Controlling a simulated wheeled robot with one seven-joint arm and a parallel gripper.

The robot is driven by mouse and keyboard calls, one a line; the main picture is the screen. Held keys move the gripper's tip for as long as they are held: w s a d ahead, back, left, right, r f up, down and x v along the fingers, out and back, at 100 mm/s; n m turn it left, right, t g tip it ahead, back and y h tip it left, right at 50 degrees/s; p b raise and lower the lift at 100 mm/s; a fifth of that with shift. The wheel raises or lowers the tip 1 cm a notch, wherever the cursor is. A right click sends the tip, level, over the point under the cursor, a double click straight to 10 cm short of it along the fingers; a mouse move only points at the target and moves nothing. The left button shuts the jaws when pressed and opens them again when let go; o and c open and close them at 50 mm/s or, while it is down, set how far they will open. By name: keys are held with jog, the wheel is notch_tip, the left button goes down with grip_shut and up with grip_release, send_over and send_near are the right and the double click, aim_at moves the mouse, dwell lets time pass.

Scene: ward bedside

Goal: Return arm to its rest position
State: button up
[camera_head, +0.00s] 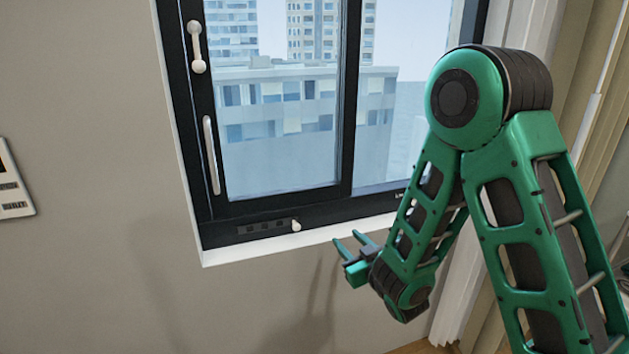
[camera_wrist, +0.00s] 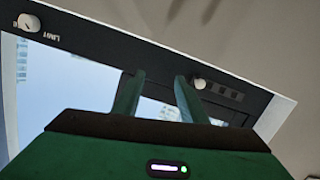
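My green arm reaches up and folds over at the elbow on the right of the head view. Its forearm hangs down, and my gripper (camera_head: 349,241) is at its lower end, just below the window's lower edge in the picture. The two green fingers point to the upper left and stand apart with nothing between them. The wrist view also shows my gripper (camera_wrist: 159,76) with a clear gap between its fingers, against the dark window frame. The lower part of my arm is cut off by the picture's edge.
A dark-framed window (camera_head: 347,100) with a white sill (camera_head: 300,240) is close to the gripper. Plain grey wall (camera_head: 100,130) fills the left. A wall panel (camera_head: 12,185) sits at the far left edge. Beige curtains (camera_head: 590,60) hang at the right.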

jog(key=s+d+r+m+g+h, duration=0.1)
jog(key=s+d+m+g+h, duration=0.25)
jog(key=d, duration=1.05)
jog(key=s+d+r+m+g+h, duration=0.25)
jog(key=s+d+m+h, duration=0.2)
jog(key=d, duration=0.85)
jog(key=s+d+r+m+g+y, duration=0.1)
jog(key=s+g, duration=0.3)
jog(key=s, duration=1.2)
jog(key=s+d+r+m+g+y, duration=0.2)
jog(key=s+g, duration=0.3)
jog(key=s, duration=1.1)
jog(key=shift+s+d+r+m, duration=0.2)
jog(key=shift+d+r+m, duration=0.3)
jog(key=shift+m, duration=0.3)
jog(key=shift+w+g, duration=0.1)
jog(key=shift+g, duration=0.2)
jog(key=shift+w+f, duration=0.2)
jog(key=shift+w, duration=0.3)
